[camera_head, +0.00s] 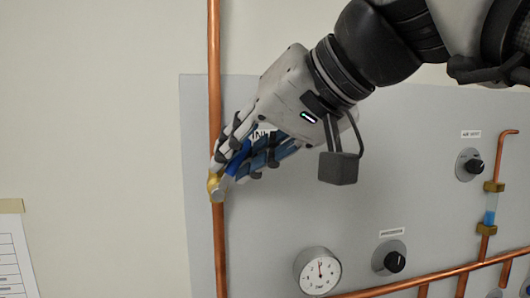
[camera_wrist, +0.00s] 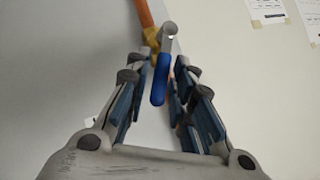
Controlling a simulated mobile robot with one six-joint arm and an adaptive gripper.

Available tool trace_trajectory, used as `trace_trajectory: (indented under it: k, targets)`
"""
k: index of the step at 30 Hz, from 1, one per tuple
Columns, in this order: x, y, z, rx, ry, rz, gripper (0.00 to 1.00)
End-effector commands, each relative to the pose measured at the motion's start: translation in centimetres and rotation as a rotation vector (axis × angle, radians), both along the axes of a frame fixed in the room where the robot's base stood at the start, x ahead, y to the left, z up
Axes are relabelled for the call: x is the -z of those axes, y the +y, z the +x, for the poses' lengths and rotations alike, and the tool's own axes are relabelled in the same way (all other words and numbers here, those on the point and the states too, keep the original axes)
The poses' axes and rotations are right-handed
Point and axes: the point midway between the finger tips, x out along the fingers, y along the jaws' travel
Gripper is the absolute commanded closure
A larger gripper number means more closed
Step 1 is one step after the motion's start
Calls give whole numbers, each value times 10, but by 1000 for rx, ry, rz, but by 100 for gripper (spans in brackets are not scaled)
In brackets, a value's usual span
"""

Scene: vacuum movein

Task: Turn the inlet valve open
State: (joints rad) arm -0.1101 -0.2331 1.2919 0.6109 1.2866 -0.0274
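The inlet valve is a brass body (camera_head: 214,185) on the vertical copper pipe, with a lever that has a blue grip (camera_head: 238,159). In the head view the lever slants up to the right from the valve. My gripper (camera_head: 231,163) reaches down from the upper right, its fingers around the lever. In the wrist view the blue grip (camera_wrist: 160,80) lies between the two fingers of my gripper (camera_wrist: 168,62), with a gap visible on the right side and a narrower one on the left. The fingers are apart and not closed on it. The inlet label is partly hidden behind my gripper.
The grey panel (camera_head: 330,225) carries a pressure gauge (camera_head: 317,270), a black knob (camera_head: 394,262) below a label, and another knob (camera_head: 473,166) at the right. Copper pipes (camera_head: 450,272) cross the lower right.

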Motion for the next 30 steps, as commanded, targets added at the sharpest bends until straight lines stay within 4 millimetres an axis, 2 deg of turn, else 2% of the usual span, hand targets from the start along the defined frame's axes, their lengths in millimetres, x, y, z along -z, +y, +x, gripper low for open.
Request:
trace_trajectory:
  k: [3,14,17,30]
  targets:
    - [0,0,0,0,0,0,68]
    - [-2,-2,-2,1,0,1,68]
    - [-8,-10,-7,5,-2,1,68]
    - [-54,-62,-54,7,0,1,68]
